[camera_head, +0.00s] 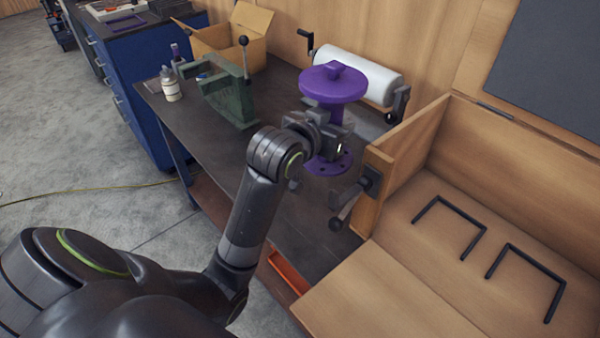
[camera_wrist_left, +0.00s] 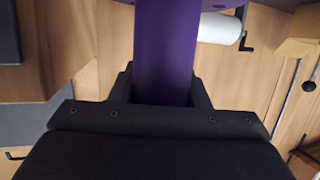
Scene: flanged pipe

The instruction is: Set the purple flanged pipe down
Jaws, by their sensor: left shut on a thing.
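The purple flanged pipe (camera_head: 333,84) stands upright over the dark workbench (camera_head: 200,125), with a wide flange at its top and a holed flange at its bottom. My left gripper (camera_head: 335,138) is shut around the pipe's middle section, between the two flanges. The left wrist view shows the purple pipe (camera_wrist_left: 165,50) between the two black fingers (camera_wrist_left: 160,88). Whether the lower flange touches the bench top cannot be told. My right gripper is not in view.
A white roll (camera_head: 362,75) lies behind the pipe. A green vise-like tool (camera_head: 232,100), a white bottle (camera_head: 170,85) and a cardboard box (camera_head: 228,38) stand to the left. A wooden crate-like bench (camera_head: 400,150) with two black handles (camera_head: 525,275) is close on the right.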

